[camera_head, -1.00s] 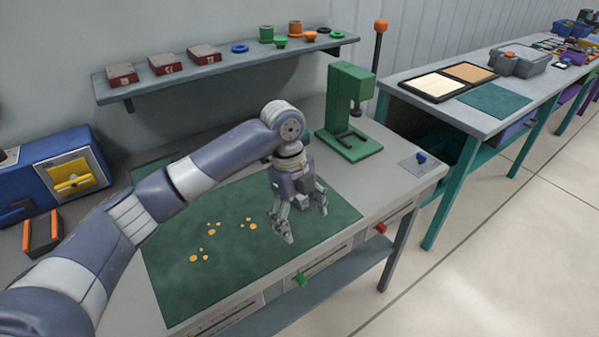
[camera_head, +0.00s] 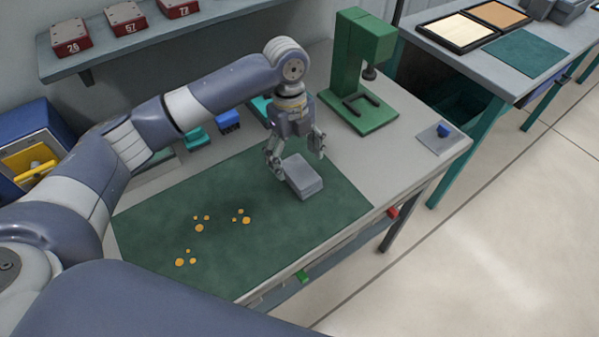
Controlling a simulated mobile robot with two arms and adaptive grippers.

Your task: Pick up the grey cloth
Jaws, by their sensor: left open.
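The grey cloth (camera_head: 304,180) looks like a thick folded rectangular block. It lies on the green mat (camera_head: 230,255) near the mat's right end. My left gripper (camera_head: 296,158) is open, fingers pointing down, at the cloth's far side. One finger is by the cloth's left edge and the other is beyond its far right corner. I cannot tell whether they touch it. Nothing shows held in the gripper. My right gripper is not in view.
Several orange discs (camera_head: 199,228) lie on the mat left of the cloth. A green press (camera_head: 362,75) stands behind right. A blue brush-like item (camera_head: 228,121) lies behind the mat. A blue knob on a plate (camera_head: 443,131) sits at the right corner.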

